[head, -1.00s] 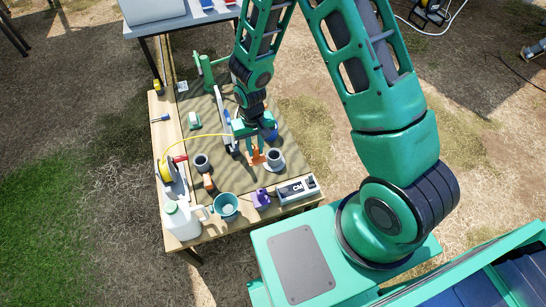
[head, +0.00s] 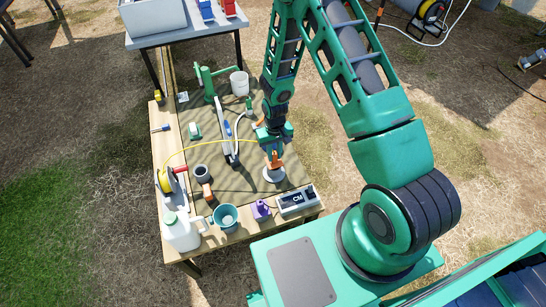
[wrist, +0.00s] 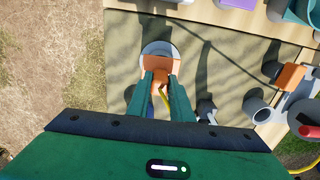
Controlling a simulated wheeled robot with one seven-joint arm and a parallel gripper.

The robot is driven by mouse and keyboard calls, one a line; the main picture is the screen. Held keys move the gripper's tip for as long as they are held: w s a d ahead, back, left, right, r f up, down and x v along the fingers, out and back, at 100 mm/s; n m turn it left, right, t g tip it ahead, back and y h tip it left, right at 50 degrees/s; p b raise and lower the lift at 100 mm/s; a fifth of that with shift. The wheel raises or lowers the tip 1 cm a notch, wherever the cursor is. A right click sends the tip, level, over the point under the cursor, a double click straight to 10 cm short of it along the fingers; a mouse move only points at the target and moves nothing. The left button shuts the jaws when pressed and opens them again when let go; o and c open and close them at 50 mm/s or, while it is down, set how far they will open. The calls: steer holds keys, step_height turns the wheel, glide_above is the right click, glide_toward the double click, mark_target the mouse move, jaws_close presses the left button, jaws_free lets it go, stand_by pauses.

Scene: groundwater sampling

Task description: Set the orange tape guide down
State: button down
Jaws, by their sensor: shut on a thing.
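The orange tape guide (head: 274,160) is held in my gripper (head: 273,147) near the right edge of the mat. It sits over a round pale holder (head: 274,175), hiding much of it; I cannot tell whether they touch. In the wrist view the orange guide (wrist: 156,65) is between the green fingertips of my gripper (wrist: 158,80), with the holder's pale rim (wrist: 160,46) around its far side. The yellow tape (head: 215,137) runs from the reel (head: 168,180) at the left towards my gripper.
The table carries a grey cup (head: 202,172), an orange-ended tool (head: 207,192), a teal cup (head: 226,216), a white jug (head: 180,232), a purple block (head: 260,210) and a meter box (head: 297,201). A white bucket (head: 240,83) stands behind. The mat's middle is partly clear.

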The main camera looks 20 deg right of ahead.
steer(key=shift+f, duration=0.9)
steer(key=c, duration=1.6)
jaws_free()
step_height(320, 180, up, 12)
steer(key=shift+r, duration=0.1)
